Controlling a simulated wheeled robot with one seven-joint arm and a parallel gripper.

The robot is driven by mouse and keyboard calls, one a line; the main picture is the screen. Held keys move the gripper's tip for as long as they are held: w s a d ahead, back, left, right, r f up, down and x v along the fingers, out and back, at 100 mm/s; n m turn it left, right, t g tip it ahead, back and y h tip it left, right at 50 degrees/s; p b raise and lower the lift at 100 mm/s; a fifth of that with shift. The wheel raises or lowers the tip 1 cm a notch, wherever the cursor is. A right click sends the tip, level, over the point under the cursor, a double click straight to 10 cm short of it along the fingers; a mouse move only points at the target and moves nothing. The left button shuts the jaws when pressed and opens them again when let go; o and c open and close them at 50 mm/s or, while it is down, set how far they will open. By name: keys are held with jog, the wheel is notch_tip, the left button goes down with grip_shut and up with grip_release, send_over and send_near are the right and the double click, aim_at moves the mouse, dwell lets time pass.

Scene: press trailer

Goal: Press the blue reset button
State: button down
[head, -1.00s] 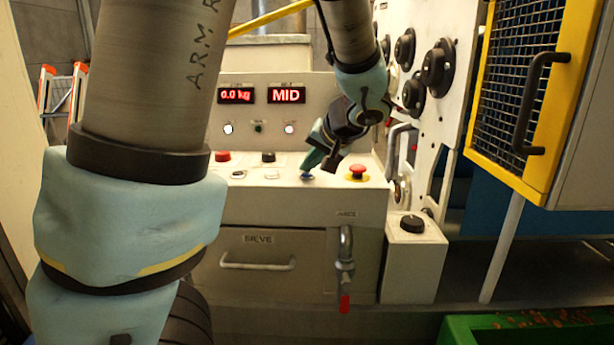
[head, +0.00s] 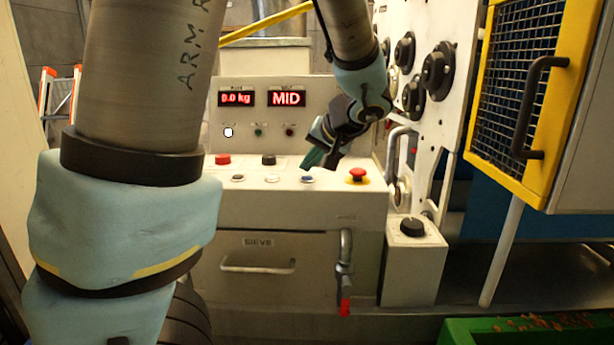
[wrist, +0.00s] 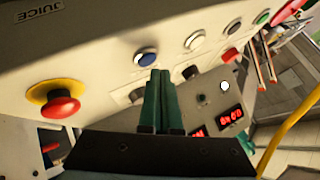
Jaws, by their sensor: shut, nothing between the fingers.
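The blue reset button (head: 307,179) sits on the white console top, left of the red mushroom button, in the head view. In the wrist view the blue button (wrist: 145,57) shows whole, in a pale ring, just beyond the fingertips. My gripper (head: 309,166) is shut and empty, with its green fingers pressed together. Its tips are a little above the blue button and apart from it in the head view. In the wrist view my gripper (wrist: 159,72) has its tips beside the button's lower right edge.
A red mushroom button (head: 357,174) on a yellow base stands right of the blue button. The display panel (head: 286,97) reads MID. A tap (head: 345,265) hangs on the front.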

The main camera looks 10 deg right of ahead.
aim_at(309, 179)
jog(key=shift+r, duration=0.1)
jog(key=shift+r+p, duration=1.55)
jog(key=shift+r, duration=1)
jog(key=shift+f, duration=0.1)
jog(key=shift+s, duration=0.1)
